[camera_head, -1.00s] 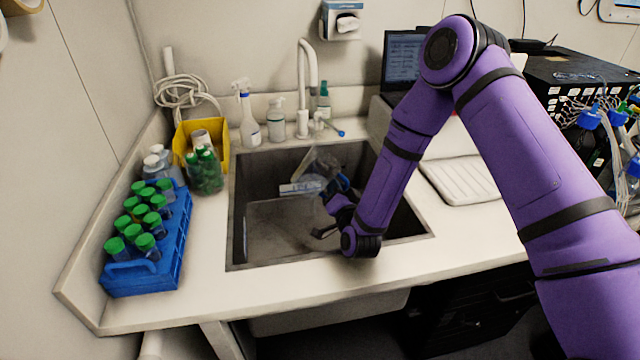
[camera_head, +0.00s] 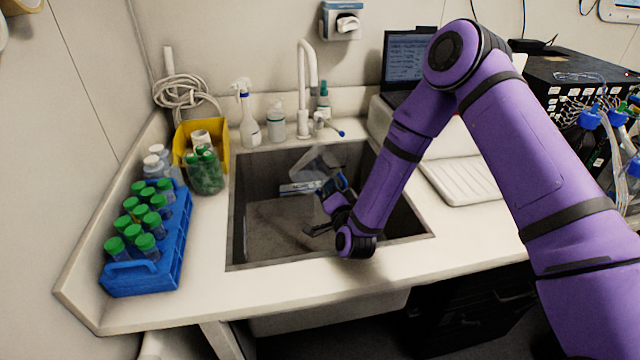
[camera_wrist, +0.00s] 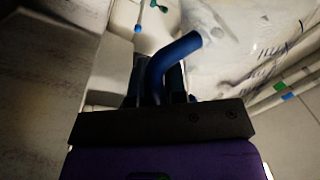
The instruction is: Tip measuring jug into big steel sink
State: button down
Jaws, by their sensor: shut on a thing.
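The measuring jug is clear with a blue handle. In the head view the clear jug (camera_head: 312,162) is tilted over, within the outline of the big steel sink (camera_head: 265,210). My gripper (camera_head: 338,186) is over the sink, partly hidden behind my own wrist. In the wrist view my gripper (camera_wrist: 158,92) is shut on the jug's blue handle (camera_wrist: 178,52). The jug's clear wall with blue markings (camera_wrist: 265,68) fills the upper right there. I cannot tell whether any liquid is in the jug or leaving it.
A white tap (camera_head: 303,85) and several bottles stand behind the sink. A blue rack (camera_head: 165,262) of green-capped tubes and a yellow bin (camera_head: 216,135) are on the left. A ribbed white draining board (camera_head: 470,180) lies on the right. The counter in front is clear.

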aim_at(323, 183)
jog(key=shift+a+r+m, duration=0.2)
jog(key=shift+a+m, duration=0.2)
jog(key=shift+m, duration=0.5)
jog(key=shift+s+a+r+m, duration=0.1)
jog(key=shift+a+r+m, duration=0.1)
jog(key=shift+m, duration=0.35)
jog(key=shift+a+r+m, duration=0.1)
jog(key=shift+a+m, duration=0.05)
jog(key=shift+m, duration=0.4)
jog(key=shift+a+r+m+h, duration=0.3)
jog(key=shift+a+m, duration=0.05)
jog(key=shift+m, duration=0.65)
jog(key=shift+s, duration=0.1)
jog(key=shift+a+r+m, duration=0.25)
jog(key=shift+r+m, duration=0.1)
jog(key=shift+m, duration=0.65)
jog(key=shift+t+h, duration=0.3)
